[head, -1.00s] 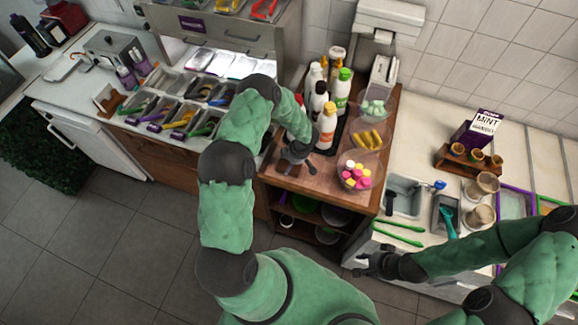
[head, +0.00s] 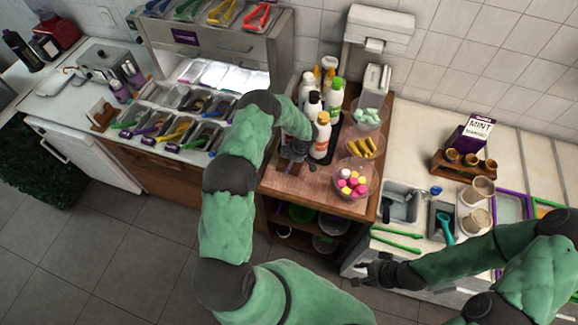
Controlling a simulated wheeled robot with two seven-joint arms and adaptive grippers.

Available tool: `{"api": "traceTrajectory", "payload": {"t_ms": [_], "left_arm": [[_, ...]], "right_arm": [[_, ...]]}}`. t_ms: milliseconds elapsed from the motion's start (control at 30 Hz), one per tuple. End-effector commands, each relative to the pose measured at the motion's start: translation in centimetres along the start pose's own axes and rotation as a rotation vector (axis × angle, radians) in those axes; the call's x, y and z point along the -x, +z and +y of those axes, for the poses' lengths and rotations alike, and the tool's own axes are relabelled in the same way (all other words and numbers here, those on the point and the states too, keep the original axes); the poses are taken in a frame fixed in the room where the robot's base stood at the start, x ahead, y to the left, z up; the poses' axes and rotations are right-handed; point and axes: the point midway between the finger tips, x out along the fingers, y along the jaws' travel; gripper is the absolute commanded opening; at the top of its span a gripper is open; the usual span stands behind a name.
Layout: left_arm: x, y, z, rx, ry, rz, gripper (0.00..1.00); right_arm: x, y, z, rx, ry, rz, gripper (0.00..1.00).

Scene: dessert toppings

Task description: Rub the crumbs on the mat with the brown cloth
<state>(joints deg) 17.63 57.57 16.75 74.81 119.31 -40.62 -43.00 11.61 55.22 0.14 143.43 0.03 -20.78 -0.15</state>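My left gripper (head: 296,153) points down low over the reddish-brown top (head: 328,193) of the wooden cabinet, in front of the bottles. Its fingertips are small and dark, so I cannot tell whether they are shut or hold anything. I cannot make out the brown cloth or the crumbs, and I cannot tell whether the reddish-brown surface is the mat. My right gripper (head: 364,273) is empty, its fingers apart, in front of the right counter's edge, below the green tongs.
Several bottles (head: 321,135) stand right behind my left gripper. Bowls of pink and yellow sweets (head: 352,183), yellow pieces (head: 364,147) and mint pieces (head: 368,115) line the cabinet's right side. Green tongs (head: 397,240) lie on the right counter. Topping trays (head: 180,125) fill the left counter.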

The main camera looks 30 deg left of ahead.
Motion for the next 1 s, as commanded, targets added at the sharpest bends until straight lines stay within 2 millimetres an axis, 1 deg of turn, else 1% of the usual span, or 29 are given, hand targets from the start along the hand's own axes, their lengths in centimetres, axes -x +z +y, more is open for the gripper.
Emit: {"api": "traceTrajectory", "payload": {"t_ms": [33, 200, 600, 733, 1000], "left_arm": [[-0.2, 0.1, 0.5, 0.002, 0.003, -0.001, 0.34], [0.0, 0.0, 1.4, 0.002, 0.003, -0.001, 0.34], [0.5, -0.2, 2.0, 0.006, 0.014, -0.002, 0.34], [1.3, -0.5, 2.2, 0.007, 0.017, -0.002, 0.34], [3.8, -1.2, 2.2, 0.008, 0.018, -0.001, 0.34]], "right_arm": [[-0.2, 0.0, 0.1, 0.000, 0.000, 0.000, 0.40], [-0.5, 0.0, 0.2, 0.000, 0.000, 0.000, 0.40], [-0.3, 0.0, 0.1, 0.000, 0.000, 0.000, 0.40], [0.3, 0.0, -0.1, 0.000, 0.000, 0.000, 0.40], [2.0, 0.1, -0.7, 0.000, 0.000, 0.000, 0.40]]}}
